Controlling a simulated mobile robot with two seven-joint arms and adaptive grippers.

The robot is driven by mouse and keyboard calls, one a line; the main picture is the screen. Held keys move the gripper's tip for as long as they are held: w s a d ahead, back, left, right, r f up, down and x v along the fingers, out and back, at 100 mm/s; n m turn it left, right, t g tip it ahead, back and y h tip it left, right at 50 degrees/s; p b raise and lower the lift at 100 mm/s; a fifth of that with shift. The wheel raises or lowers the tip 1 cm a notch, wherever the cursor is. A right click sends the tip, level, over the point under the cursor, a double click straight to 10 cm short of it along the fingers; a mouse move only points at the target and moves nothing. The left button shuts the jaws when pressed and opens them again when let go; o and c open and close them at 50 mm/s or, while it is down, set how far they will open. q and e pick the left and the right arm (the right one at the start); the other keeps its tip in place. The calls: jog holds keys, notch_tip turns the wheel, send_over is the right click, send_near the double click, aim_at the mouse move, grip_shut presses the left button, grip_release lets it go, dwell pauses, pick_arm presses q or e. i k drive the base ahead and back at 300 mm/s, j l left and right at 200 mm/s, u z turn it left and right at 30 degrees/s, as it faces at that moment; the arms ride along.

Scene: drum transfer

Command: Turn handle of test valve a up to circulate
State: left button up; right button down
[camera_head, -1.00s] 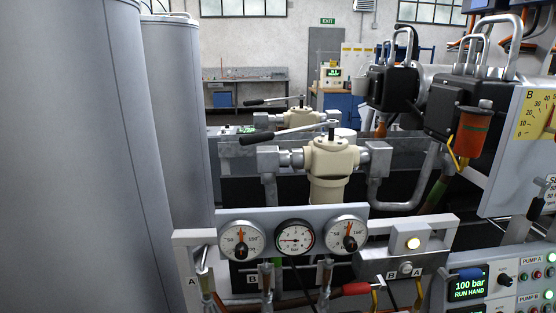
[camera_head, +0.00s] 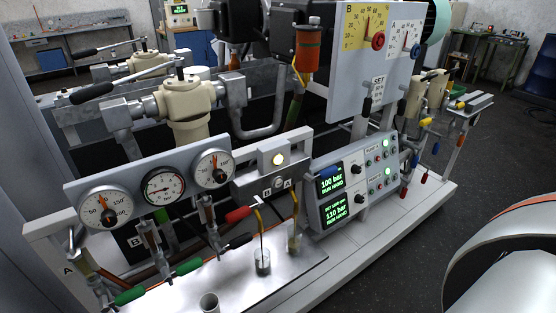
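A white panel with three round gauges (camera_head: 163,187) stands at the left of the head view. Below it are several small valves with coloured lever handles. One green handle (camera_head: 130,296) lies low at the front left, near a post marked A (camera_head: 68,270). A second green handle (camera_head: 188,266) is to its right, near a label B (camera_head: 136,241). A red handle (camera_head: 237,214) and a black handle (camera_head: 240,240) point right. I cannot tell which handle belongs to test valve a. Neither gripper is in view.
A metal drip tray (camera_head: 245,285) holds small cups. A lit lamp box (camera_head: 275,162) and a control console (camera_head: 355,182) showing 100 bar and 110 bar stand to the right. Large cream valves (camera_head: 185,110) with long levers are behind. Dark floor (camera_head: 470,165) is open at right.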

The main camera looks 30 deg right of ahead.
aim_at(322, 175)
jog(key=z, duration=1.35)
